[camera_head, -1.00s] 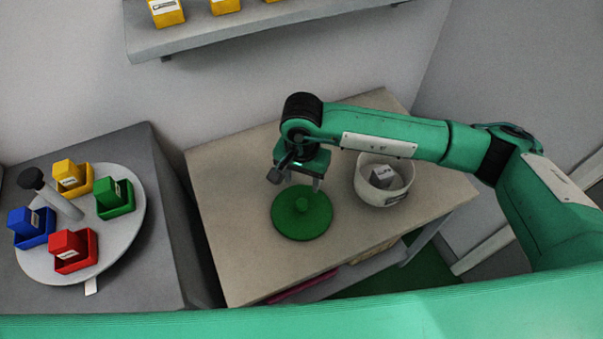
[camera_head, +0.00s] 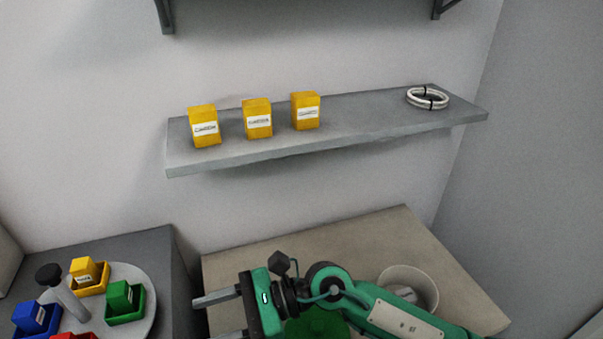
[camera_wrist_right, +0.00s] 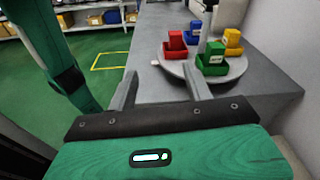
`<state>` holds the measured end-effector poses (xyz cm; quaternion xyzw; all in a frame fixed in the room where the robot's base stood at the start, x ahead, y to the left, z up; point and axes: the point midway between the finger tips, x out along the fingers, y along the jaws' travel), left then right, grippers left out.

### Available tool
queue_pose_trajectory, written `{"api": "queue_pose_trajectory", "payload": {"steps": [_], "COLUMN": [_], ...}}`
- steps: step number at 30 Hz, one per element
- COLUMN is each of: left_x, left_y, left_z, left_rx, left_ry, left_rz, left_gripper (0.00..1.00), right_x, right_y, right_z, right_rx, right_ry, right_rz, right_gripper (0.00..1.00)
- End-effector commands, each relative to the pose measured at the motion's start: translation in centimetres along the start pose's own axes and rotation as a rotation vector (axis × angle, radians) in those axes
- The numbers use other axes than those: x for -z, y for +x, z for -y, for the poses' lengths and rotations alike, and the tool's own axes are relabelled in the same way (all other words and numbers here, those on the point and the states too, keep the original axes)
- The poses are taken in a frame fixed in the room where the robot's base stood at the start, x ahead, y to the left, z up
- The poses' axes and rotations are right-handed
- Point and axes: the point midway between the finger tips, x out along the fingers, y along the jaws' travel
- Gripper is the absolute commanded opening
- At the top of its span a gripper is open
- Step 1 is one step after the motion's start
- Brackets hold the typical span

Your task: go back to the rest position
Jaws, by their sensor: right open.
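My right gripper (camera_head: 218,316) is in the lower middle of the head view, raised above the beige table (camera_head: 390,232) and pointing left. Its two grey fingers are apart with nothing between them. In the right wrist view the same gripper (camera_wrist_right: 160,88) faces the grey cabinet top and round tray. My left gripper shows in neither current view.
A round grey tray (camera_head: 146,320) with a post holds red, blue, yellow and green bins with blocks, on a dark cabinet (camera_head: 140,245). A wall shelf (camera_head: 350,132) carries three yellow boxes (camera_head: 257,118) and a coiled white cable (camera_head: 428,98). Floor (camera_wrist_right: 35,78) shows beyond the cabinet.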

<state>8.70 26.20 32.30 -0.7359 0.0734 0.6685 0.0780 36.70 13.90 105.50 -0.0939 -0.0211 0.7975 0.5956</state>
Motion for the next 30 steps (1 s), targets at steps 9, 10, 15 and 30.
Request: {"api": "queue_pose_trajectory", "payload": {"steps": [9, 10, 15, 30], "left_x": [0.2, 0.2, 0.1, -0.1], "left_y": [0.0, 0.0, 0.0, 0.0], "left_z": [0.0, 0.0, 0.0, 0.0], "left_rx": [0.0, 0.0, 0.0, 0.0], "left_ry": [0.001, 0.001, 0.001, 0.0], "left_rz": [-0.003, -0.003, -0.002, 0.002], "left_gripper": [0.36, 0.36, 0.36, 0.36], "right_x": [-7.8, -8.1, -7.7, 7.6], "right_y": [-5.5, -6.4, -12.4, -28.2], "right_z": [4.5, 5.1, 7.6, 4.9], "right_rx": [0.327, 0.357, 0.524, 1.029], "right_ry": [0.52, 0.573, 0.874, 1.752], "right_rz": [0.613, 0.669, 0.977, 1.832], "right_gripper": [0.51, 0.51, 0.51, 0.51]}}
